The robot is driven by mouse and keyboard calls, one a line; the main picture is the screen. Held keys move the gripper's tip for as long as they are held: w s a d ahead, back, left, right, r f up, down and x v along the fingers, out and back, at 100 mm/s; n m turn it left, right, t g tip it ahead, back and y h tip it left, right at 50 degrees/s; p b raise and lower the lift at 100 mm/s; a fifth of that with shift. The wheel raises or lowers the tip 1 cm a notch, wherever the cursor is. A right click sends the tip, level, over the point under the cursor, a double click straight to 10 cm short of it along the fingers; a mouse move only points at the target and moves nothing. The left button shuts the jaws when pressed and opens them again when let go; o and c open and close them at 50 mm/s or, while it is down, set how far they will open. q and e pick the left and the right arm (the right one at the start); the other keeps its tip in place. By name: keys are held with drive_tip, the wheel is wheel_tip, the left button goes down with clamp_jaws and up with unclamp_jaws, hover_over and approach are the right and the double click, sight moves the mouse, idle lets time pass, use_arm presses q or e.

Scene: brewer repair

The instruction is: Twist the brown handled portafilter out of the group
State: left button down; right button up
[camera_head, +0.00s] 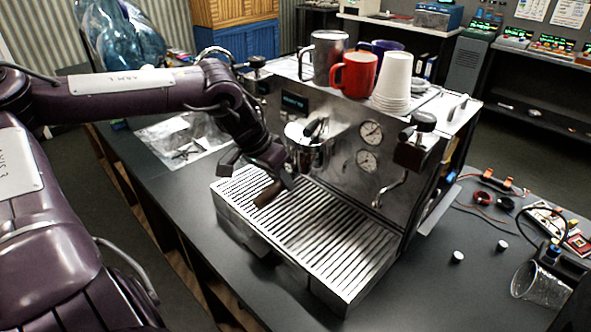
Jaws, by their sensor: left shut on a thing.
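The espresso machine (335,140) stands on the dark bench, its group (303,132) on the front panel above the slatted drip tray (318,238). The brown handle of the portafilter (267,194) points out to the front left, low over the tray's back left part. My left gripper (270,178) is shut on the portafilter at its handle, coming down from the upper left. The gripper and wrist hide part of the handle. I cannot tell whether the portafilter's head is still seated in the group. My right gripper is not in view.
A steel mug (328,57), a red mug (354,74) and stacked white cups (394,82) stand on the machine. A steam wand (389,190) hangs at the front right. A clear bag (185,138) lies behind my arm.

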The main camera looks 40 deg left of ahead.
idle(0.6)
use_arm(q)
drive_tip(key=shift+s+f, duration=0.1)
drive_tip(key=shift+a+m+h+p, duration=0.3)
drive_tip(key=shift+a+m+p, duration=0.1)
drive_tip(key=shift+a+m, duration=0.25)
drive_tip(key=shift+w+a+m+g+h+b, duration=0.3)
drive_tip(key=shift+w+a+m+g, duration=0.35)
drive_tip(key=shift+m, duration=0.55)
drive_tip(key=shift+w+a+m+g+h+b, duration=0.4)
drive_tip(key=shift+a+m, duration=0.4)
drive_tip(key=shift+m, duration=0.45)
drive_tip(key=shift+w+a+m+g+h+b, duration=0.15)
drive_tip(key=shift+w+a+m+g, duration=0.2)
drive_tip(key=shift+w+a+m, duration=0.6)
drive_tip(key=shift+s+d+m, duration=0.2)
drive_tip(key=shift+s+m, duration=0.05)
drive_tip(key=shift+s, duration=0.05)
drive_tip(key=shift+s+y, duration=0.1)
drive_tip(key=shift+y, duration=0.15)
